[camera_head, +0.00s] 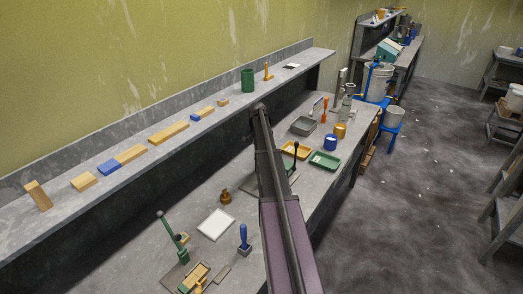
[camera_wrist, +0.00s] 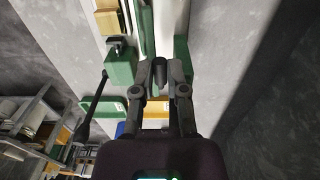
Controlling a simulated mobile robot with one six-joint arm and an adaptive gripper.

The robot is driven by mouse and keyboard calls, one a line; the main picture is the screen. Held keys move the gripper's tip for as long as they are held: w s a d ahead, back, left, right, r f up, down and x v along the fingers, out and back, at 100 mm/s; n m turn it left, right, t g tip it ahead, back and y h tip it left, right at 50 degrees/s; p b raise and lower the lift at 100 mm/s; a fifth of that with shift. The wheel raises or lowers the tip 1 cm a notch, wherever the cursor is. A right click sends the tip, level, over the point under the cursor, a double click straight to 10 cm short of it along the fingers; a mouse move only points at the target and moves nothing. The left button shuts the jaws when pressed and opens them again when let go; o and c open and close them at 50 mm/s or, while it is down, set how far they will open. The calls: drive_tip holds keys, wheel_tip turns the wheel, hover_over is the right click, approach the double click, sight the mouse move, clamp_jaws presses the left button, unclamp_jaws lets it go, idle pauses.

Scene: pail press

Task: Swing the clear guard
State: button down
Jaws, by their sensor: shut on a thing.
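My gripper (camera_wrist: 160,78) shows in the wrist view, its two dark fingers closed around a small dark upright handle (camera_wrist: 158,68). The handle sits in front of a green press frame (camera_wrist: 145,32) with a pale strip along it. I cannot make out the clear guard's panel, so I cannot tell its angle. A green block (camera_wrist: 121,68) and a black-knobbed lever (camera_wrist: 94,104) are left of the fingers. In the head view the lever (camera_head: 295,152) stands just right of my arm; my arm hides the gripper and most of the press.
A white sheet (camera_head: 216,224), a blue-handled tool (camera_head: 244,238) and a green-levered fixture (camera_head: 181,254) are nearer. A long shelf (camera_head: 150,157) runs behind.

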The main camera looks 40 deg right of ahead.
drive_tip(key=shift+w+d, duration=0.1)
drive_tip(key=shift+w, duration=0.05)
drive_tip(key=c, duration=0.7)
unclamp_jaws()
drive_tip(key=shift+w, duration=0.1)
drive_tip(key=shift+o, duration=0.2)
